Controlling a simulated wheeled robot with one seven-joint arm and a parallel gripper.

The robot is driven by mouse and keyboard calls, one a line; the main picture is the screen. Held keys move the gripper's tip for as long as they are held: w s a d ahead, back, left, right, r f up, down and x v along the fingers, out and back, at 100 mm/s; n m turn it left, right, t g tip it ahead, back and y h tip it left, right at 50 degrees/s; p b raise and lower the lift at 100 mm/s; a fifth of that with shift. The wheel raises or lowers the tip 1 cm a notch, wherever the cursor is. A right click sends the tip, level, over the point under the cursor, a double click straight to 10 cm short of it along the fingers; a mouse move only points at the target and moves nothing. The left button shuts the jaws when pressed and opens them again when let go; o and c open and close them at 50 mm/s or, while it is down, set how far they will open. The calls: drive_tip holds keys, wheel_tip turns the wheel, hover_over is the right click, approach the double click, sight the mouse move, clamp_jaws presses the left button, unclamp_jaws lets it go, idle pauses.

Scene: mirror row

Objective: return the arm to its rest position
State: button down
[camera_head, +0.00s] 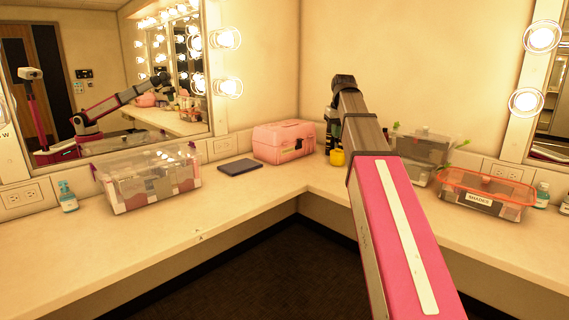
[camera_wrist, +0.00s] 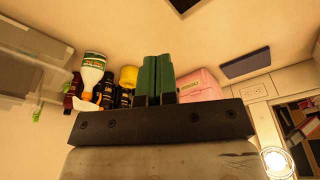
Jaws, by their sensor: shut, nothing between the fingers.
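My arm (camera_head: 400,230), pink and grey with a white stripe, reaches from the lower right of the head view up toward the counter's corner. Its dark far end (camera_head: 343,82) is in front of the corner wall. In the wrist view my gripper (camera_wrist: 156,62) shows as two green fingers close together, shut and empty. The picture there is upside down, with the counter at the top. In the head view I cannot clearly make out the fingertips. The arm hides part of the corner behind it.
A pink case (camera_head: 284,141), yellow cup (camera_head: 337,158) and dark flat pad (camera_head: 240,167) are near the corner. A clear bin (camera_head: 150,180) stands left, an orange-rimmed bin (camera_head: 485,195) right. A white bottle (camera_wrist: 92,75) shows beside the fingers. The front left counter (camera_head: 200,220) is clear.

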drive_tip(key=s+f+m+g, duration=0.1)
drive_tip(key=s+f, duration=0.3)
drive_tip(key=f, duration=1)
drive_tip(key=s+f, duration=0.4)
drive_tip(key=f, duration=1)
drive_tip(key=s+f+m, duration=0.1)
drive_tip(key=s+f, duration=0.6)
drive_tip(key=f, duration=0.3)
drive_tip(key=s+f+g, duration=0.1)
drive_tip(key=s+f, duration=0.7)
drive_tip(key=f, duration=0.3)
drive_tip(key=shift+s+a+m+h, duration=0.2)
drive_tip(key=shift+s+m+h, duration=0.1)
drive_tip(key=shift+m, duration=0.1)
